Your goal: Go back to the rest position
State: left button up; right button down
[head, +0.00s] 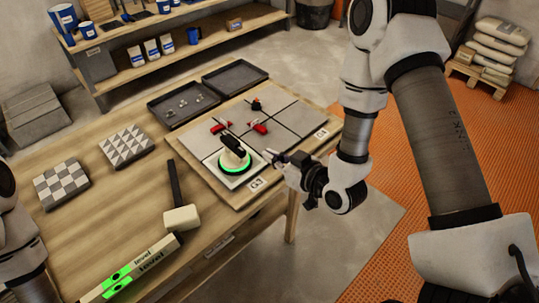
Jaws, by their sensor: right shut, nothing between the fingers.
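My right gripper (272,156) is shut and empty at the front right edge of the tile board (203,184). It is close beside a dark-handled device with a glowing green ring (235,155), which sits on the front tile; I cannot tell whether they touch. Red clips (259,128) and a black-and-red piece (256,105) stand along the joints between the grey tiles (243,107). Of my left arm, only a link shows at the left edge; its gripper is out of view.
A mallet (181,218), a green-lit level (130,270) and two patterned tile stacks (126,146) lie on the wooden table (90,222). Dark trays (236,77) stand behind the board. A shelf (190,58) is at the back. Bags on a pallet (495,50) stand far right.

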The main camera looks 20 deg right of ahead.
jog(key=s+f+g+h, duration=0.1)
jog(key=s+f+g, duration=0.2)
jog(key=s+f, duration=0.35)
jog(key=s+f+g+h, duration=0.1)
jog(key=s+f+g, duration=0.25)
jog(key=f, duration=0.65)
jog(key=s+d+f+m+g+h, duration=0.1)
jog(key=s+f+m+g, duration=0.1)
jog(key=s, duration=0.5)
jog(key=s+d+f+m+g+h, duration=0.2)
jog(key=s+f+g, duration=0.2)
jog(key=s, duration=0.4)
jog(key=shift+d+f+g, duration=0.25)
jog(key=shift+f+g, duration=0.05)
jog(key=shift+g, duration=0.35)
